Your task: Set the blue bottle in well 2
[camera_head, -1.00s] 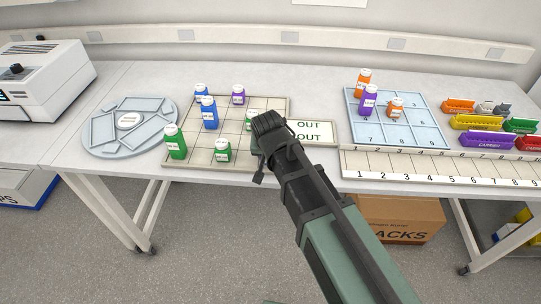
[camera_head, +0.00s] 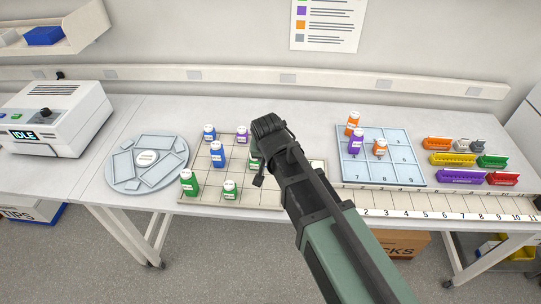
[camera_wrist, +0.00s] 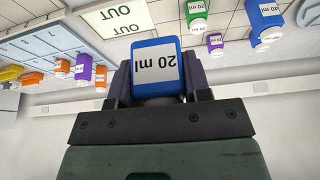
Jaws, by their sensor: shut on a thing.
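My gripper (camera_wrist: 155,82) is shut on a blue bottle (camera_wrist: 156,66), labelled 20 ml, in the wrist view. The label reads upside down there. In the head view my arm hides the held bottle. My gripper is near the right part of the beige grid tray in that view. The pale blue numbered tray (camera_head: 424,181) stands to the right. Orange bottles and a purple bottle (camera_head: 356,143) stand in its left and middle cells. Its back middle cell, where 2 would fall, looks empty, but its number is not readable.
The beige tray (camera_head: 275,198) holds two other blue bottles (camera_head: 217,155), a purple one and several green ones (camera_head: 189,183). A numbered strip (camera_head: 450,206) runs along the front edge. Coloured carriers (camera_head: 460,177) stand far right. A round holder (camera_head: 147,183) is at left.

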